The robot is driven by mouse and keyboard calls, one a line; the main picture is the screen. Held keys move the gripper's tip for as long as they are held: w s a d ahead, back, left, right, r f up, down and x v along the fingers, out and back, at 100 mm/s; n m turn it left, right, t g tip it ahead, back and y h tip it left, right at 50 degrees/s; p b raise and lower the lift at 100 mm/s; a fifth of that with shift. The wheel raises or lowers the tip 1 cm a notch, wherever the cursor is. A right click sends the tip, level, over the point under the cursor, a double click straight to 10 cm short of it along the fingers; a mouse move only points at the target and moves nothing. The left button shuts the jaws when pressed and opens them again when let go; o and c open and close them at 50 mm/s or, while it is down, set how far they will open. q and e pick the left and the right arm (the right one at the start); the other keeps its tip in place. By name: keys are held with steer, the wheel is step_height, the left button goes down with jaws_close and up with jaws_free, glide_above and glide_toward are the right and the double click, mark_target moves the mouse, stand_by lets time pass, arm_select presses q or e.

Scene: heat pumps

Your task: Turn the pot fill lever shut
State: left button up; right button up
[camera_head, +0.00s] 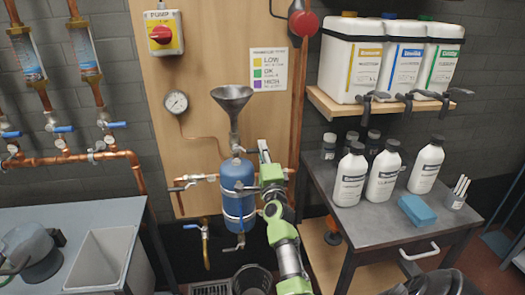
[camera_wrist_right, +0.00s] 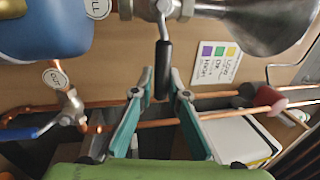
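The pot is a blue cylinder (camera_head: 237,187) strapped upright to a wooden board, with a metal funnel (camera_head: 232,97) above it. In the wrist view, the pot (camera_wrist_right: 42,28) is at upper left and the funnel (camera_wrist_right: 245,22) at upper right. The fill lever (camera_wrist_right: 163,70), with a black grip, hangs from the metal valve between them. My right gripper (camera_wrist_right: 160,72) is open, its two fingertips on either side of the lever's grip, with a narrow gap at left. In the head view, my right gripper (camera_head: 264,152) is just right of the pot's neck. My left gripper is not in view.
A vertical copper pipe (camera_head: 299,100) runs right of the board. A grey table (camera_head: 365,222) with several bottles stands at right, below a shelf (camera_head: 340,107) of canisters. A grey sink unit (camera_head: 105,258) is at lower left. A pressure gauge (camera_head: 176,102) hangs left of the funnel.

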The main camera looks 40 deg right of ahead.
steer(key=shift+o, duration=1)
steer(key=shift+s, duration=0.1)
steer(key=v, duration=1.1)
steer(key=shift+s+a, duration=0.25)
steer(key=shift+s, duration=0.1)
steer(key=shift+f, duration=0.15)
